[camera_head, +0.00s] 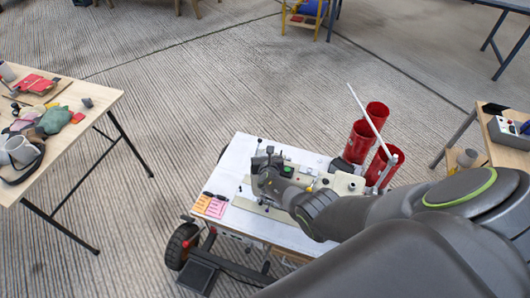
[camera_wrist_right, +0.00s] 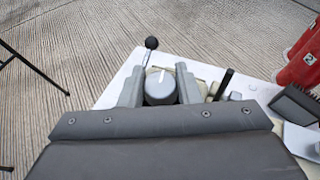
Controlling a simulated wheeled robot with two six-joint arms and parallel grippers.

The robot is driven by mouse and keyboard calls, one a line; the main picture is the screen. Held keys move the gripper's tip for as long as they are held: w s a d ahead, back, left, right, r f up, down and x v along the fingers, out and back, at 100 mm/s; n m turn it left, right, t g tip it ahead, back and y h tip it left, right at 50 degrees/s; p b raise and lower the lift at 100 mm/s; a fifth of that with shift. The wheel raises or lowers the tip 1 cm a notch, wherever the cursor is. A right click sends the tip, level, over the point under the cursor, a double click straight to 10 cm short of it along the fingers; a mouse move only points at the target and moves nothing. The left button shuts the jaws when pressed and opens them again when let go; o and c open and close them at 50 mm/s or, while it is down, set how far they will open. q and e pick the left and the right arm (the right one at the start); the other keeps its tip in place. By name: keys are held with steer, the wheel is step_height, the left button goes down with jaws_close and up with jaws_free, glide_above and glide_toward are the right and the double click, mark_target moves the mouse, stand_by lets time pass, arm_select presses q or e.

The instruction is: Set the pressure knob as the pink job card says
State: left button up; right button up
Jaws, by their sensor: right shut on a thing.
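The pink job card (camera_head: 216,208) lies on the front left corner of the white cart top (camera_head: 239,149), beside an orange card (camera_head: 201,203); its writing is too small to read. My right gripper (camera_head: 264,172) is over the panel on the cart, and hides the knob in the head view. In the right wrist view the grey round knob (camera_wrist_right: 160,90) sits between the two fingers of my right gripper (camera_wrist_right: 160,93), which is shut on it. A pale pointer line on the knob points up the picture. My left gripper is in neither view.
A black-balled lever (camera_wrist_right: 151,43) stands just beyond the knob, and a black handle (camera_wrist_right: 225,82) to its right. Red cylinders (camera_head: 359,142) stand at the cart's back right. A cluttered wooden table (camera_head: 98,98) is at left, another with a control box (camera_head: 509,133) at right.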

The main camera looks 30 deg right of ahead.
steer(key=shift+w+r+m+g+h+b, duration=0.15)
steer(key=shift+m+g+h+b, duration=0.3)
steer(key=shift+m+h, duration=0.6)
steer(key=o, duration=1)
steer(key=shift+s+g, duration=0.2)
steer(key=shift+g, duration=0.05)
steer(key=shift+s+a+r+p, duration=0.1)
steer(key=shift+s+a+p, duration=0.2)
steer(key=shift+p, duration=0.25)
steer(key=p+v, duration=0.6)
steer(key=v, duration=1)
steer(key=shift+s+a, duration=0.2)
steer(key=shift+a, duration=0.05)
